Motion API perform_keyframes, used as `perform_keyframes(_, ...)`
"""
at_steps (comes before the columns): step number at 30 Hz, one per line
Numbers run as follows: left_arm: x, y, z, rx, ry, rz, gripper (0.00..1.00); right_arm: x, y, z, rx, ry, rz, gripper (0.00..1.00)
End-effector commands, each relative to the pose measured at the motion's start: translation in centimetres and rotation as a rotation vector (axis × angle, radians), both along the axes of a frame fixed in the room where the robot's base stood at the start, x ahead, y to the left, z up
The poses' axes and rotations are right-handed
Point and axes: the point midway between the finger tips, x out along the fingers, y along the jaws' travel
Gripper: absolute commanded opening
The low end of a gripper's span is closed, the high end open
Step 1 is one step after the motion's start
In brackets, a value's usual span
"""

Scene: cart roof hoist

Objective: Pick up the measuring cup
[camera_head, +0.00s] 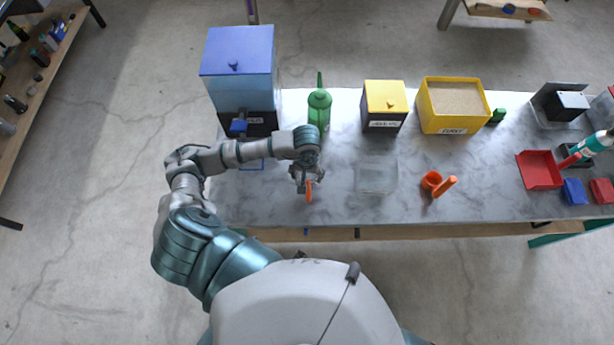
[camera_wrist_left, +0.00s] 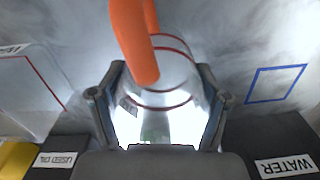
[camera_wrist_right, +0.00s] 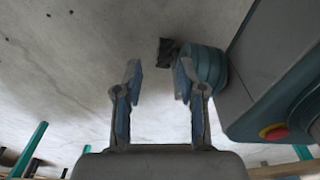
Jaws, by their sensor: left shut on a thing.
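The measuring cup (camera_wrist_left: 160,92) is clear with red lines around it and an orange handle (camera_wrist_left: 135,40). In the left wrist view it sits between the two fingers of my left gripper (camera_wrist_left: 158,100), which is shut on it. In the head view the orange handle (camera_head: 309,192) shows at my left gripper (camera_head: 306,178), over the near left part of the table; the clear body is hard to make out there. I cannot tell whether the cup touches the table. My right gripper (camera_wrist_right: 160,85) is open and empty in the right wrist view, above the floor.
A clear container (camera_head: 375,179) stands right of the left gripper. Behind are a blue-lidded tank (camera_head: 240,75), a green bottle (camera_head: 319,108), a yellow-lidded box (camera_head: 384,105) and a yellow bin (camera_head: 430,100). An orange cup (camera_head: 431,181) stands farther right, and a red tray (camera_head: 540,170) beyond it.

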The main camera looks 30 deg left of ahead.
Motion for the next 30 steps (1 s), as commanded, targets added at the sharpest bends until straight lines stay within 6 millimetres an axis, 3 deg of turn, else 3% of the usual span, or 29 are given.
perform_keyframes(3,0.1,0.0,1.9,0.000,-0.005,-0.002,0.40,0.7,0.2,0.0,0.002,-0.003,-0.001,0.40)
perform_keyframes(21,-11.6,-8.2,3.0,-0.004,-0.001,-0.004,0.39,5.4,1.1,1.1,0.005,-0.026,-0.008,0.40)
perform_keyframes(30,-12.9,-9.1,3.2,0.000,-0.003,-0.003,0.39,6.0,1.2,1.4,0.006,-0.030,-0.008,0.40)
